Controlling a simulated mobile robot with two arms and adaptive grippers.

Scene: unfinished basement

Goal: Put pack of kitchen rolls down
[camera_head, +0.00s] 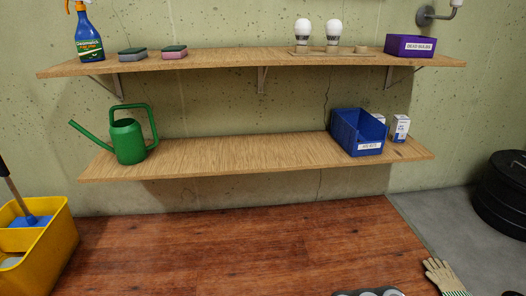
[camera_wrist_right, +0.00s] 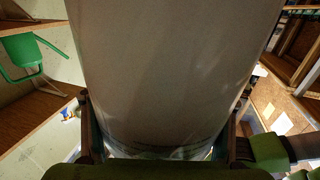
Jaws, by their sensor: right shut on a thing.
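The pack of kitchen rolls fills the middle of the right wrist view as a large pale cylinder (camera_wrist_right: 175,70) with clear, shiny film near its lower end. My right gripper (camera_wrist_right: 160,125) is shut on it, with one dark finger on either side. In the head view, grey-white round tops, probably the pack's (camera_head: 368,292), show at the bottom edge; the rest is cut off. My right gripper does not show clearly there. My left gripper is in neither view.
A reddish-brown wooden surface (camera_head: 220,250) is mostly clear. A yellow bucket (camera_head: 62,240) stands at left, a glove (camera_head: 442,274) at lower right. The lower shelf (camera_head: 235,155) is clear between a green watering can (camera_head: 128,140) and a blue bin (camera_head: 350,133). The upper shelf (camera_head: 210,60) holds several items.

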